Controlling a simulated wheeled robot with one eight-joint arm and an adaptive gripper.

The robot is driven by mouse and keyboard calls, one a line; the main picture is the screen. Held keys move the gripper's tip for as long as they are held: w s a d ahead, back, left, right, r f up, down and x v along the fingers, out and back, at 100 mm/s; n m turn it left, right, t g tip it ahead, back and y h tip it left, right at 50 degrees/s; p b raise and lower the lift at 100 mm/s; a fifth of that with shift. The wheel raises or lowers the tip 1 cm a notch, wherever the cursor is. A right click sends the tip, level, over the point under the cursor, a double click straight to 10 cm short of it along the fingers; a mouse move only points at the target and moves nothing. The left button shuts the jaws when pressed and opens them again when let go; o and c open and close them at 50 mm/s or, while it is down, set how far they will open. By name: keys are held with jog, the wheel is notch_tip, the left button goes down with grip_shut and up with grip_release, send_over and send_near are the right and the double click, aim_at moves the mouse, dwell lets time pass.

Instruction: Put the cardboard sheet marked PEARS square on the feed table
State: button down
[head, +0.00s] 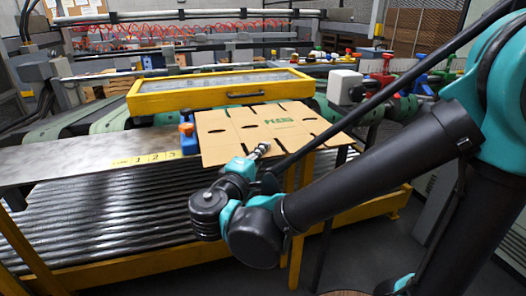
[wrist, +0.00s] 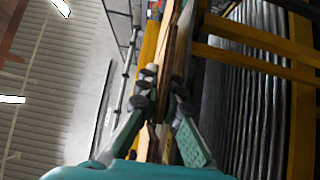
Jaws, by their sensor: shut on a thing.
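The brown cardboard sheet marked PEARS (head: 232,140) lies about flat in the head view, right of the feed table. It has dark slots and green lettering. My gripper (head: 259,152) is shut on its near edge. In the wrist view my gripper (wrist: 162,85) has a finger on each side of the sheet (wrist: 171,45), which shows edge-on. The grey metal feed table (head: 85,162) is bare, with a yellow numbered scale (head: 145,159) at its right end. I cannot tell whether the sheet touches anything beneath it.
A blue and orange block (head: 188,137) stands at the sheet's left edge. A yellow-framed cover (head: 215,90) lies just behind the sheet. A ribbed roller bed (head: 110,215) runs below. A white box (head: 344,86) and coloured parts stand at the back right.

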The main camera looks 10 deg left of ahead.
jog(key=w+a+f, duration=0.3)
jog(key=w+f, duration=0.1)
jog(key=w, duration=0.2)
jog(key=shift+a, duration=0.3)
dwell(0.4)
jog(key=shift+f, duration=0.2)
jog(key=shift+f, duration=0.35)
jog(key=c, duration=0.7)
grip_release()
jog(key=shift+s, duration=0.1)
dwell(0.4)
jog(key=shift+s+d, duration=0.95)
jog(key=shift+s, duration=0.6)
jog(key=shift+s+d, duration=1)
jog(key=shift+s, duration=0.5)
jog(key=shift+s+d, duration=0.95)
jog(key=shift+s, duration=0.6)
